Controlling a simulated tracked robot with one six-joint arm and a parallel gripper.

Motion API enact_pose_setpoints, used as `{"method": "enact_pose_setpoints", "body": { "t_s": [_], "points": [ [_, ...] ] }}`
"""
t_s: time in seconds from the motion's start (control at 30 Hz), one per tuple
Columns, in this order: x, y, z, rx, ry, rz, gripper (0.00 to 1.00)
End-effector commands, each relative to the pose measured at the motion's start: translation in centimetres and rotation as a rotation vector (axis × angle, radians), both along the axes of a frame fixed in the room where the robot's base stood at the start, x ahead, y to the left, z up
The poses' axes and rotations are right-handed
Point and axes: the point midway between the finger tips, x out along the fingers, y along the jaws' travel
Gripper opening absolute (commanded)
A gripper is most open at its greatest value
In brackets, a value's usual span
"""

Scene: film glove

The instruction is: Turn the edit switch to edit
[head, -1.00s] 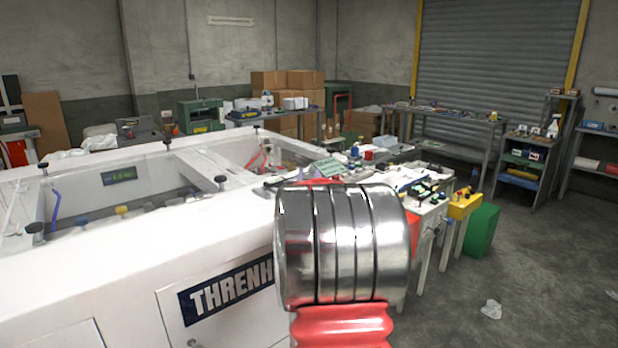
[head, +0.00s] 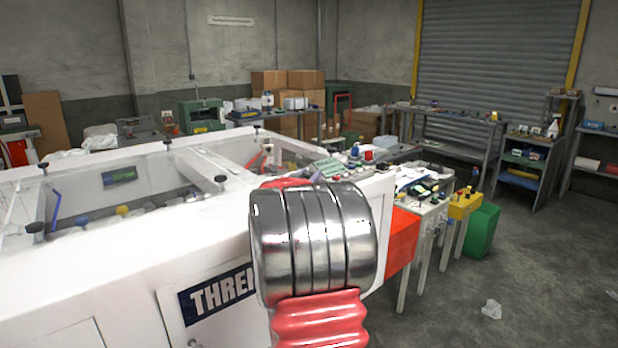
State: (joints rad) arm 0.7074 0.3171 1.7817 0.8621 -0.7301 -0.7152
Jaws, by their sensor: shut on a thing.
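My arm's ribbed silver cuff and red bellows fill the lower middle of the head view, in front of the white machine (head: 120,275). A bit of red shows just above the cuff. My gripper's fingertips are hidden behind the cuff, so I cannot see its jaws or anything between them. I cannot make out the edit switch. A small pale green panel (head: 327,168) with controls beside it stands on the machine's far right part, just beyond the cuff. Its markings are too small to read.
The machine's open well has black, blue and yellow knobs (head: 122,211). Right of the cuff are an orange-red panel (head: 400,240), a cluttered bench (head: 425,207), a yellow control box (head: 464,206) and a green bin (head: 482,232). The floor at right is mostly clear, with crumpled paper (head: 491,309).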

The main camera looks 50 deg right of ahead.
Motion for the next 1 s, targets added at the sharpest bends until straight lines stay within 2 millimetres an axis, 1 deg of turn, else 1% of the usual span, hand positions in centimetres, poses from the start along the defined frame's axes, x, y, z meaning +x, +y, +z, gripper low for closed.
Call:
{"method": "enact_pose_setpoints", "body": {
  "t_s": [0.3,0.67,0.7,0.93,1.0],
  "points": [
    [0.09,0.06,0.09,-0.001,0.0,-0.034,0.06],
    [0.12,0.07,0.12,-0.002,-0.001,-0.035,0.05],
    [0.12,0.07,0.13,-0.002,-0.001,-0.035,0.29],
    [0.08,0.05,0.08,-0.001,0.0,-0.036,0.45],
    [0.07,0.04,0.07,-0.001,0.0,-0.036,0.47]
  ]
}}
